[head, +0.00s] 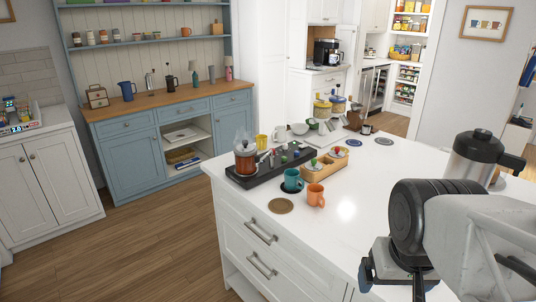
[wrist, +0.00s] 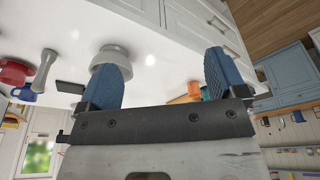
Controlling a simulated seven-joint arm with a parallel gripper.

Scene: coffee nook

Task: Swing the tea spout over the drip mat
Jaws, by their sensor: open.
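A dark tea station (head: 268,170) stands at the far left corner of the white island, with a steaming vessel of reddish-brown tea (head: 246,164) at its left end. A small spout-like part seems to show beside the vessel, but its direction is too small to tell. A round tan mat (head: 280,206) lies bare in front; a dark round mat (head: 282,194) lies under a teal mug. I cannot tell which is the drip mat. My gripper (head: 392,284) is open and empty at the lower right, well apart from the station; its blue fingers (wrist: 163,66) show in the wrist view.
A teal mug (head: 292,180) and an orange mug (head: 315,195) stand near the station, with a wooden tray (head: 326,172) behind. A steel jug (head: 470,160) stands at the right. The island top between the mugs and my gripper is clear.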

